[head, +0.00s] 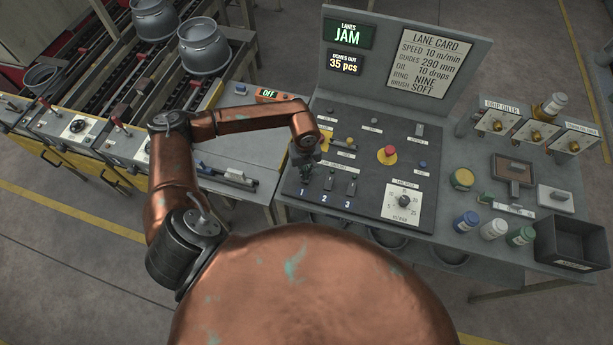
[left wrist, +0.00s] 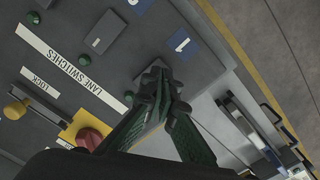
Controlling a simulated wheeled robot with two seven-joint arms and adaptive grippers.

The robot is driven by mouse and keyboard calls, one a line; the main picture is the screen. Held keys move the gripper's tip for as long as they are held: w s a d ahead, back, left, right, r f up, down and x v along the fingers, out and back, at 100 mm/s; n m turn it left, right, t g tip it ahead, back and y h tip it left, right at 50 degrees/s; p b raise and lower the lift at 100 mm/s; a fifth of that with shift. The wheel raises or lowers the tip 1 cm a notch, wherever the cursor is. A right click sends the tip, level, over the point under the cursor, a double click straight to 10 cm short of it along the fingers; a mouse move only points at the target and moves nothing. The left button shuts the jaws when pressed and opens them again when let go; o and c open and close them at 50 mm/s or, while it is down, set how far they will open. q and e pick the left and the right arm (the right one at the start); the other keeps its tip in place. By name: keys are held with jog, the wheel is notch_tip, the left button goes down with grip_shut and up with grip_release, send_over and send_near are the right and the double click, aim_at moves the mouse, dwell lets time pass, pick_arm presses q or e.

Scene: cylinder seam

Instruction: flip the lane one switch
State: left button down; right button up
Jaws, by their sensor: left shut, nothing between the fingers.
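The grey control panel (head: 370,170) carries a row of lane switches, with blue labels 1, 2 and 3 below. My left gripper (head: 305,158) is over the lane one switch and largely covers it in the head view. In the left wrist view the green fingers of my left gripper (left wrist: 165,98) are shut, with their tips at the dark lane one switch (left wrist: 153,76), beside the blue label 1 (left wrist: 181,43). I cannot tell whether they touch, or which way the switch is set. The lane two switch (head: 329,181) and lane three switch (head: 352,187) are uncovered. My right gripper is not in view.
A red button (head: 387,154) and a dial (head: 404,201) sit right of the switches. The lanes display (head: 348,35) reads JAM. In the left wrist view a red knob (left wrist: 88,138) is near the fingers. Bottles and a dark bin (head: 573,243) stand at right.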

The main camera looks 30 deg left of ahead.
pick_arm(q)
jog(key=shift+f+b, duration=1.15)
jog(key=shift+f, duration=0.05)
dwell(1.0)
jog(key=shift+r, duration=0.15)
jog(key=shift+r+p, duration=0.4)
jog(key=shift+r, duration=0.45)
jog(key=shift+r+p, duration=0.85)
jog(key=shift+r, duration=1.75)
